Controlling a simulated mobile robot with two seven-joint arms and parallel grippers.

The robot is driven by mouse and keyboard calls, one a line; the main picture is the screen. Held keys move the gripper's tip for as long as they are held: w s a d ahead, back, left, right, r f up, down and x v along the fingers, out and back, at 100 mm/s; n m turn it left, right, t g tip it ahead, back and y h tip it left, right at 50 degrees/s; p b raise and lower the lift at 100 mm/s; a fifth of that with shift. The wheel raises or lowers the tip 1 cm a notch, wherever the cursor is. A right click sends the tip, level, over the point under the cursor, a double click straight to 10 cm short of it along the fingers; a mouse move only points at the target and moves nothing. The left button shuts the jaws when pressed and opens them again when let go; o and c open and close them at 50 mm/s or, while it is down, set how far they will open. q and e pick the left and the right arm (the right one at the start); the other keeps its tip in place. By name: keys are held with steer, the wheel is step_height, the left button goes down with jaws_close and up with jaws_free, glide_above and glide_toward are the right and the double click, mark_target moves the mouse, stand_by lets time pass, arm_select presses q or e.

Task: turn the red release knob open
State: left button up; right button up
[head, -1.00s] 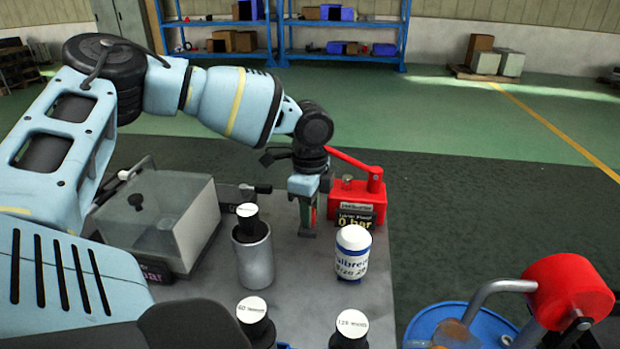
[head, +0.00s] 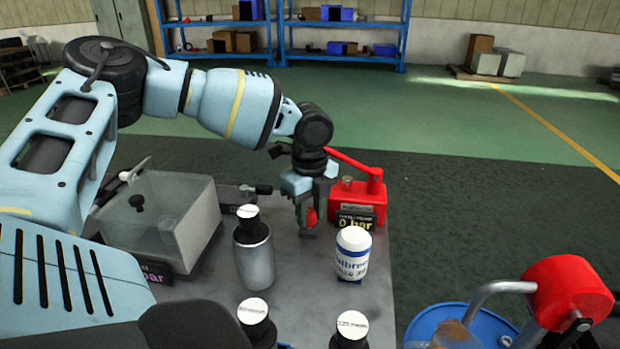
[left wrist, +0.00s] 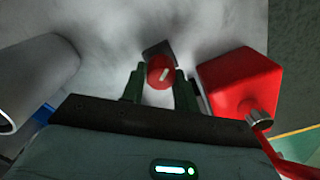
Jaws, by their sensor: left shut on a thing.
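The red release knob (head: 311,216) is at the left front of the red hand pump (head: 350,200) on the grey bench. My left gripper (head: 308,218) points down over it, with the knob between its fingers. In the left wrist view the knob (left wrist: 160,72) is round and red with a pale line slanting on its face, and the two dark fingers of my left gripper (left wrist: 160,88) stand on either side. The gripper is shut on the knob. The pump's display reads 0 bar. My right gripper is not in view.
A white labelled bottle (head: 352,254) stands in front of the pump. A grey metal cylinder (head: 254,258) stands to its left, beside a clear box (head: 165,225). Dark weights (head: 256,322) are at the front. A blue drum (head: 455,328) is at the right.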

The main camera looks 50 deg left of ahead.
mark_target(310, 211)
arm_select(q)
steer(key=o, duration=1)
steer(key=shift+r+p, duration=0.35)
steer(key=shift+r, duration=3.6)
